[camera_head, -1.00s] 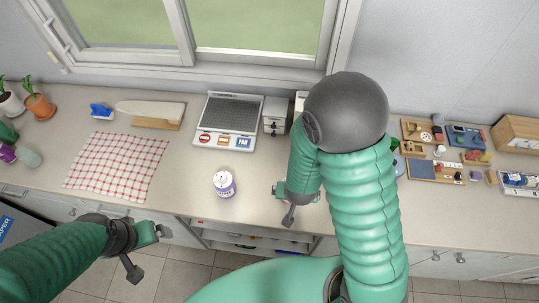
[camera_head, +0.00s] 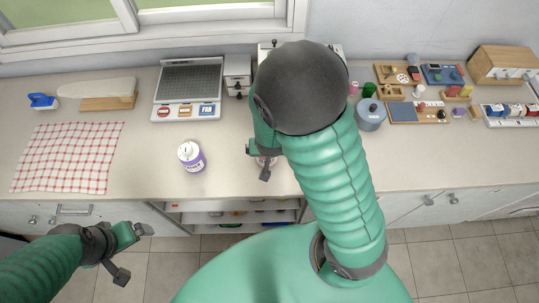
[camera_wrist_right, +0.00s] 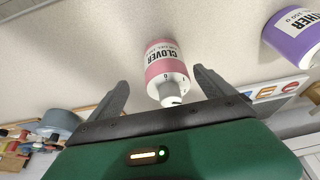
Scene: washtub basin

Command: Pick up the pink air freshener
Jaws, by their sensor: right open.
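The pink air freshener (camera_wrist_right: 163,64), a pink bottle with a white top and a label reading CLOVER, shows in the right wrist view. It lies in the gap in front of my right gripper (camera_wrist_right: 160,85), with its white top between the open fingers. I see clear space on both sides of it and no grip. In the head view my right gripper (camera_head: 258,161) is low over the counter's front part. The air freshener is mostly hidden by it there. My left gripper (camera_head: 137,252) is in front of the counter, away from the bottles, and looks open and empty.
A purple-labelled bottle (camera_head: 192,157) stands left of my right gripper; it also shows in the right wrist view (camera_wrist_right: 292,36). Open shelves are below.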

